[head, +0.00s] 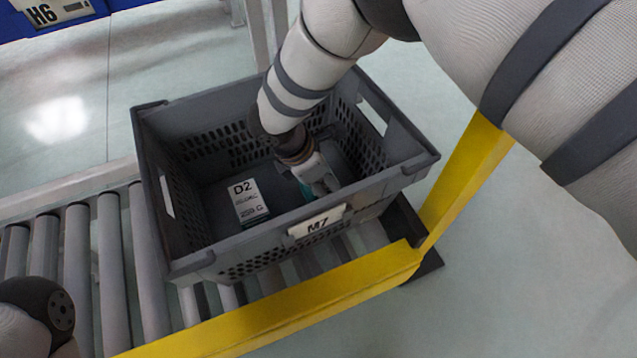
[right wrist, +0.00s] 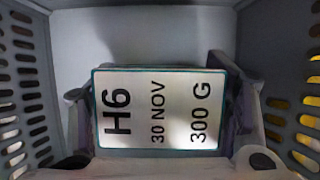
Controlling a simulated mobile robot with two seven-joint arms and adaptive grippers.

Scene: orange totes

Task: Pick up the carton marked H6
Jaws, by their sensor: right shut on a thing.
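The carton marked H6 (right wrist: 160,110) lies in the right wrist view with its white, teal-edged label face toward the camera, reading 30 NOV and 300 G. My right gripper (right wrist: 162,128) has a finger at each side of it and is shut on it. In the head view my right gripper (head: 318,182) reaches down inside the grey crate (head: 215,258), and hides most of the carton; a little teal shows beside the fingers. I cannot tell whether the carton touches the crate floor. My left gripper is out of the picture.
A white carton marked D2 (head: 249,201) stands in the crate, left of my right gripper. The crate's front tag (head: 317,222) reads M7. It sits on a roller conveyor (head: 112,255) with a yellow rail (head: 300,305) in front.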

